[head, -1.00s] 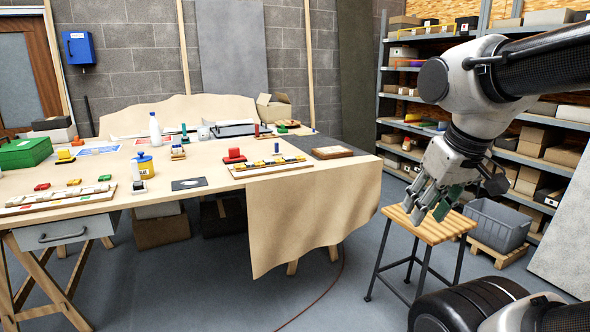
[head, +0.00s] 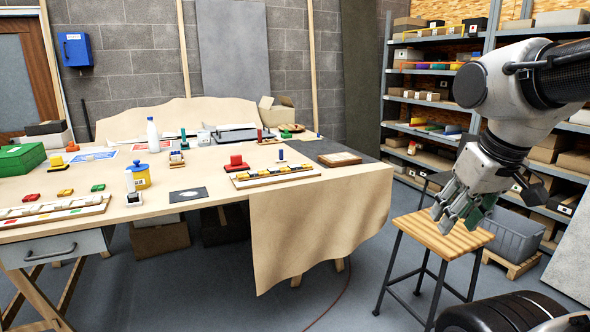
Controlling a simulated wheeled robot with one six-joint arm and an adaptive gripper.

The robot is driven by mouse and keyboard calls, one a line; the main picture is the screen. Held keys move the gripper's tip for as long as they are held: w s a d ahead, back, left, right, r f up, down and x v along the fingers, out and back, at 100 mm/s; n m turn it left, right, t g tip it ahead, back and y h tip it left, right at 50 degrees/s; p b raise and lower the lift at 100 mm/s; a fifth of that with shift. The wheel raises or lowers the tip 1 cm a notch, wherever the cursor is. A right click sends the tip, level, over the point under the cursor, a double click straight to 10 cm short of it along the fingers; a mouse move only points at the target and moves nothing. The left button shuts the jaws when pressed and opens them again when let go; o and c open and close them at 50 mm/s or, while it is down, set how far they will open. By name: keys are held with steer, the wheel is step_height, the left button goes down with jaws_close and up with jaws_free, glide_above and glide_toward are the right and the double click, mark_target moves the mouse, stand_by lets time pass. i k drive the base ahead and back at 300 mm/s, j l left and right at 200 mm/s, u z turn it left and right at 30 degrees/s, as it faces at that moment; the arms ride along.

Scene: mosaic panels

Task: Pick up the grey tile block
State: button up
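I cannot single out a grey tile block with certainty among the small pieces on the workbench (head: 225,212). A dark flat plate with a pale oval patch (head: 188,194) lies near the bench's front edge. My gripper (head: 457,216) is at the right, pointing down, in front of or above the wooden stool (head: 442,237) and well away from the bench pieces. Its fingers look spread, with nothing clearly held between them.
Mosaic boards with coloured tiles lie at the front left (head: 50,212) and centre (head: 272,175). A yellow tub (head: 140,177) and white bottle (head: 153,134) stand on the bench. A cloth or sheet (head: 318,225) hangs over its front. Shelves (head: 425,101) and a grey crate (head: 513,236) are at right.

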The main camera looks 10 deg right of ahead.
mark_target(296, 167)
steer(key=i+j, duration=0.1)
steer(key=i, duration=1.35)
steer(key=i+j+z, duration=0.1)
steer(key=i, duration=0.6)
